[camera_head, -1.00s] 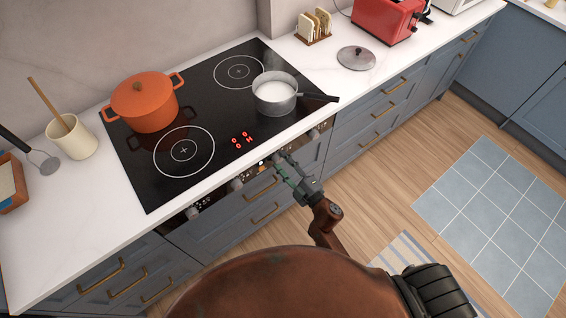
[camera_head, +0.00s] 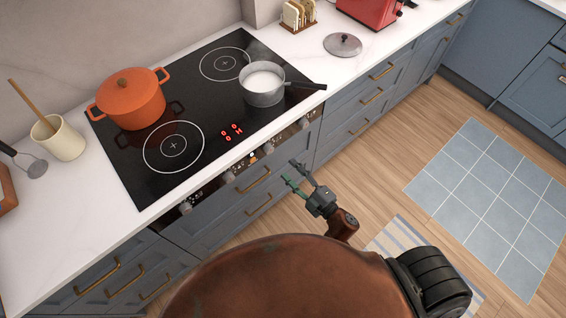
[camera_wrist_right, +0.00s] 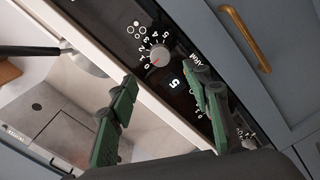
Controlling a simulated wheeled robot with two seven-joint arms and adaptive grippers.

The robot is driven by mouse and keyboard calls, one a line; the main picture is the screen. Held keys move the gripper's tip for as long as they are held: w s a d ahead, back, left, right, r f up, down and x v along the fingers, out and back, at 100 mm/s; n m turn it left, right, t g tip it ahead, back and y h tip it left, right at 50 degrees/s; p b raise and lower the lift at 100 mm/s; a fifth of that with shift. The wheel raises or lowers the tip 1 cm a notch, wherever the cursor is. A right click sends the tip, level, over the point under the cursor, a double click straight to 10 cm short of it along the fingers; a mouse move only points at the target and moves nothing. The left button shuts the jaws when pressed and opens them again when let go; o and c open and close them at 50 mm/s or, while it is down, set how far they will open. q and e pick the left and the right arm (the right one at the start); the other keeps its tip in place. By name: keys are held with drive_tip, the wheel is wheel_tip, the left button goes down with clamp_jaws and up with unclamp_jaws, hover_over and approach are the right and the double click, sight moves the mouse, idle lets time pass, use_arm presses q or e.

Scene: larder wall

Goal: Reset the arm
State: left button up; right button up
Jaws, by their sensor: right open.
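My right gripper (camera_head: 297,177) is open and empty in the head view, in front of the drawers below the cooktop and apart from them. In the right wrist view its two green fingers (camera_wrist_right: 165,105) stand apart with nothing between them. Beyond them are a stove knob (camera_wrist_right: 159,54) with a number scale and a small lit display (camera_wrist_right: 174,83) reading 5. My left gripper is not in view.
The black cooktop (camera_head: 190,85) bears an orange lidded pot (camera_head: 130,103) and a saucepan of white liquid (camera_head: 263,86), its handle pointing right. A loose lid (camera_head: 342,44) lies on the counter. Brass drawer handles (camera_head: 258,205) stick out below.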

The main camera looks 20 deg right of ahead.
drive_tip(key=shift+v, duration=0.8)
drive_tip(key=s+d+f+m+g+h, duration=0.1)
drive_tip(key=d+f+m+g+h, duration=0.1)
drive_tip(key=f, duration=0.7)
drive_tip(key=s+d+f+m+g+h, duration=0.1)
drive_tip(key=d+f+m, duration=0.2)
drive_tip(key=f, duration=0.6)
drive_tip(key=s+d+f+m+g+h, duration=0.1)
drive_tip(key=s+d+f+m+g, duration=0.15)
drive_tip(key=s+f, duration=0.6)
drive_tip(key=s+d+f+m+g+h, duration=0.1)
drive_tip(key=s+d+f+m+g, duration=0.2)
drive_tip(key=f, duration=1)
drive_tip(key=s+f+m+g, duration=0.1)
drive_tip(key=s+f, duration=0.4)
drive_tip(key=s, duration=0.6)
drive_tip(key=s+d+f+m+g+h, duration=0.1)
drive_tip(key=s+f+g, duration=0.3)
drive_tip(key=s, duration=0.7)
drive_tip(key=s+d+f+m+g, duration=0.1)
drive_tip(key=s+f+m+g, duration=0.1)
drive_tip(key=s+f, duration=0.5)
drive_tip(key=s+g, duration=0.1)
drive_tip(key=s, duration=0.3)
drive_tip(key=shift+d+p, duration=0.2)
drive_tip(key=shift+p, duration=0.1)
